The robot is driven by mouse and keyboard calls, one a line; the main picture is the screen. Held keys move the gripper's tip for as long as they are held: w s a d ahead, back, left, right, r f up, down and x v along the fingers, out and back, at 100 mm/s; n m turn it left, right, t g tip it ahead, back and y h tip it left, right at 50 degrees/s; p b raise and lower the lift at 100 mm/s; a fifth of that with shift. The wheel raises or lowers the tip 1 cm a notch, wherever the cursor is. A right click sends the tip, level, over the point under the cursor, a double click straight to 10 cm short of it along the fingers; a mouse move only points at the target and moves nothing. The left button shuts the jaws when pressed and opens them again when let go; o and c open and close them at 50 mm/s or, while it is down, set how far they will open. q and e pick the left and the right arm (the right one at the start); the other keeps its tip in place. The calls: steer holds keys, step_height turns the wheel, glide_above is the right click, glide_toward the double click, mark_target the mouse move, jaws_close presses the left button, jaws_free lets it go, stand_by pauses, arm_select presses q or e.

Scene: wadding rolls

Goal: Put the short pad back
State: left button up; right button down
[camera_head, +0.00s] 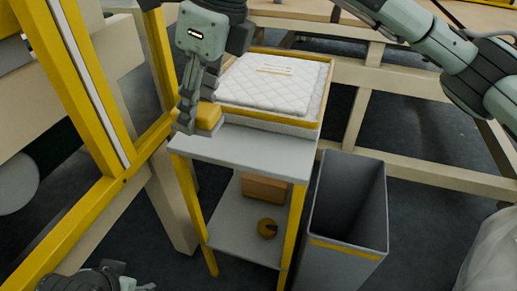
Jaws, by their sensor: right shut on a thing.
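A white quilted pad (272,82) lies flat in a yellow-edged tray (268,124) at the back of a small grey cart. A pale label strip shows on its top. My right gripper (186,128) points down over the cart's left edge, left of the tray. It is shut on a yellow block-like thing (209,116) with a grey underside, at about the height of the cart top. The fingers hide part of this thing, and I cannot tell if it touches the cart. Part of my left gripper (110,280) shows at the bottom left edge; its jaws are not clear.
The cart top (245,150) is bare in front of the tray. A tall grey open bin (345,215) stands to the right. A yellow frame (85,90) rises at left; wooden beams lie behind.

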glide_above(254, 151)
steer(key=d, duration=0.1)
step_height(254, 151, down, 6)
steer(key=shift+s+f, duration=0.1)
steer(key=shift+f, duration=0.1)
steer(key=shift+d+f+p, duration=0.1)
steer(key=shift+f+p, duration=0.25)
steer(key=shift+f, duration=1.7)
steer(key=shift+f, duration=0.2)
steer(key=c, duration=0.9)
jaws_free()
steer(key=shift+r, duration=0.4)
steer(key=v, duration=1.1)
steer(key=shift+r, duration=0.35)
